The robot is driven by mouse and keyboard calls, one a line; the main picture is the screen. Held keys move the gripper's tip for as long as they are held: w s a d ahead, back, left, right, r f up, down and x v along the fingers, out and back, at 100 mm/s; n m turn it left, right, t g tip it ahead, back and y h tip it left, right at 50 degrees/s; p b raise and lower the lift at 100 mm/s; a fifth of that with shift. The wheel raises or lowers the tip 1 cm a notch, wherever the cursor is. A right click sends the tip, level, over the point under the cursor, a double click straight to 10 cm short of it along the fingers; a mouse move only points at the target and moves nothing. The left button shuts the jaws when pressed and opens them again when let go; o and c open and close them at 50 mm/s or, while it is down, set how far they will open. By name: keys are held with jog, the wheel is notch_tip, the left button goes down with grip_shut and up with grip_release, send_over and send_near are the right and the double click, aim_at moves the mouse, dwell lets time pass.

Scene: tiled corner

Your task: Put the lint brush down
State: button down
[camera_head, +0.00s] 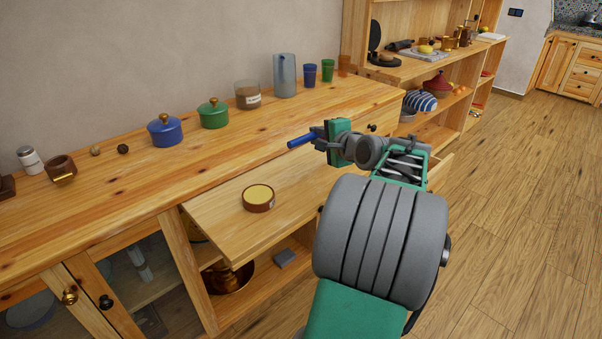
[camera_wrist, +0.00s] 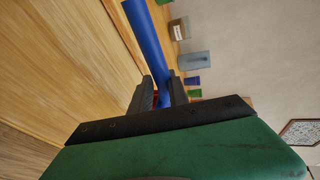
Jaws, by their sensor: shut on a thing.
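The lint brush shows as a blue rod (camera_head: 301,140) sticking out to the left of my gripper (camera_head: 322,139). In the wrist view the blue lint brush (camera_wrist: 150,45) runs up from between the two dark fingers of my gripper (camera_wrist: 165,95). The fingers are shut on it. I hold it in the air above the wooden cabinet, near the front edge of its top. The part of the brush between and behind the fingers is hidden, and its far end runs out of the wrist view.
The cabinet top (camera_head: 210,140) has free room in front of a blue pot (camera_head: 165,132), a green pot (camera_head: 213,115), a labelled jar (camera_head: 248,96), a grey pitcher (camera_head: 285,77) and cups. A lower pull-out board (camera_head: 225,220) carries a round yellow-topped tin (camera_head: 258,198).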

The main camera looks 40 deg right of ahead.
jog(key=a+f, duration=0.1)
jog(key=w+a+f, duration=0.1)
jog(key=f, duration=0.1)
jog(key=a+f+b, duration=0.1)
jog(key=a+f, duration=0.1)
jog(key=shift+w+f, duration=0.15)
jog(key=shift+f, duration=0.1)
notch_tip(320, 180, down, 3)
jog(key=shift+f, duration=0.1)
jog(key=c, duration=1.5)
grip_release()
jog(key=shift+c, duration=0.2)
jog(key=p+v, duration=0.1)
jog(key=v, duration=1.1)
